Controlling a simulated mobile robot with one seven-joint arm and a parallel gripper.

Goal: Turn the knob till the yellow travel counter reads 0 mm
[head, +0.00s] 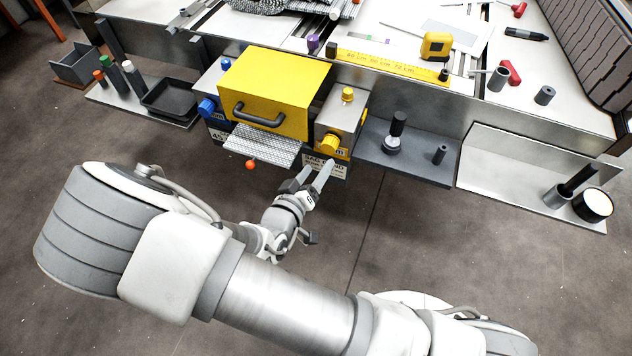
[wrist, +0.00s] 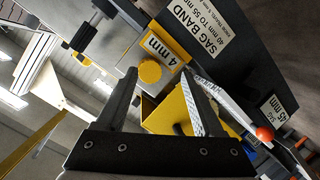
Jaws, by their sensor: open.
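The yellow travel counter (wrist: 167,52) reads 4 mm in the wrist view. In the head view only part of its yellow face (head: 343,153) shows. The yellow knob (head: 329,144) sticks out from the front of the grey block at the right of the yellow cover. In the wrist view the knob (wrist: 150,72) appears face-on, beside the counter. My gripper (head: 317,168) is open and empty, just in front of and below the knob. In the wrist view the knob lies between and beyond the fingertips (wrist: 162,78), with no contact visible.
A yellow cover (head: 275,85) with a dark handle stands left of the knob. A smaller yellow knob (head: 347,95) sits on top of the block. A blue knob (head: 207,107) is at the far left. An orange ball (head: 251,165) protrudes below the cover. Floor space in front is clear.

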